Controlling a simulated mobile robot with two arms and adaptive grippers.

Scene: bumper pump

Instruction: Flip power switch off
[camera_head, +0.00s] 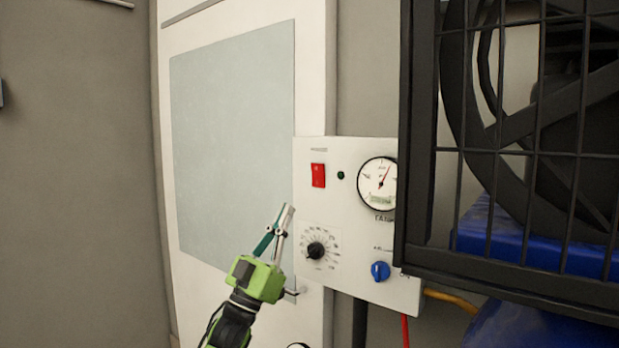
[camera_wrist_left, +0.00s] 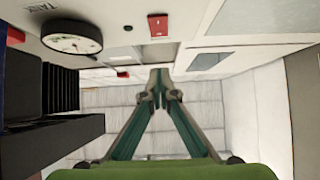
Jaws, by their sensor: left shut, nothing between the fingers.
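The red power switch (camera_head: 318,175) sits at the upper left of a white control panel (camera_head: 340,155). In the left wrist view the red switch (camera_wrist_left: 158,26) shows near the top, just beyond my fingertips. My left gripper (camera_head: 287,211), green with dark teal fingers, is shut and empty, pointing up. In the head view its tips are below and left of the switch, apart from it in the picture. The wrist view shows the fingertips (camera_wrist_left: 159,76) together. My right gripper is not in view.
The panel also holds a round gauge (camera_head: 377,184), a small dark green lamp (camera_head: 340,175), a black dial (camera_head: 315,250) and a blue knob (camera_head: 380,271). A black wire cage (camera_head: 422,130) stands close on the right. The white door (camera_head: 230,130) on the left is flat and clear.

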